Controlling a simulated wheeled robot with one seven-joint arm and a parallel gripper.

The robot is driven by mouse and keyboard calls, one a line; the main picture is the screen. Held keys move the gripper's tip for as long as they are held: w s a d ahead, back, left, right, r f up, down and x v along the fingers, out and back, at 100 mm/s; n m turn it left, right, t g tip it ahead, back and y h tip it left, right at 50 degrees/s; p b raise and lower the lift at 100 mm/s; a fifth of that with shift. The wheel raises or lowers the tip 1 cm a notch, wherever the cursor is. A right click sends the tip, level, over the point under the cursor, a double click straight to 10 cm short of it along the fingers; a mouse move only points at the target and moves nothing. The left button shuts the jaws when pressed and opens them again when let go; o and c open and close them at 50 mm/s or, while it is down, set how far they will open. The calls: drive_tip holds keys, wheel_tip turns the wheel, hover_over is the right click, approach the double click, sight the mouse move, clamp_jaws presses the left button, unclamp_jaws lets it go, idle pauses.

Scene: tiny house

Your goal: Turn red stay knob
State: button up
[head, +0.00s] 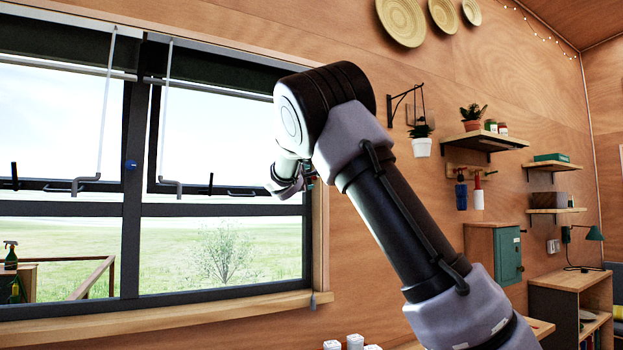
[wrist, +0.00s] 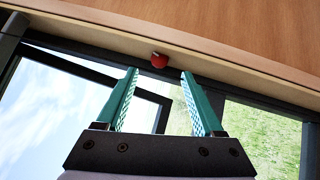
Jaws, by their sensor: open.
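The red stay knob (wrist: 159,61) is a small round knob on the dark window frame, by the wooden trim, in the wrist view. My gripper (wrist: 159,72) is open and empty, with its two teal fingers pointing toward the frame. The knob shows between the two fingertips, a little beyond them. I see no contact between fingers and knob; the exact depth gap is hard to tell. In the head view my arm covers most of the gripper and the area around the knob, at the right side of the window.
A blue knob (head: 131,165) sits on the window's middle post. Dark handles and grey stay rods (head: 165,110) stand in front of the panes. Wooden trim (wrist: 215,61) borders the frame. Wall shelves with plants (head: 485,140) are to the right of my arm.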

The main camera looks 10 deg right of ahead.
drive_tip(key=shift+v, duration=2.15)
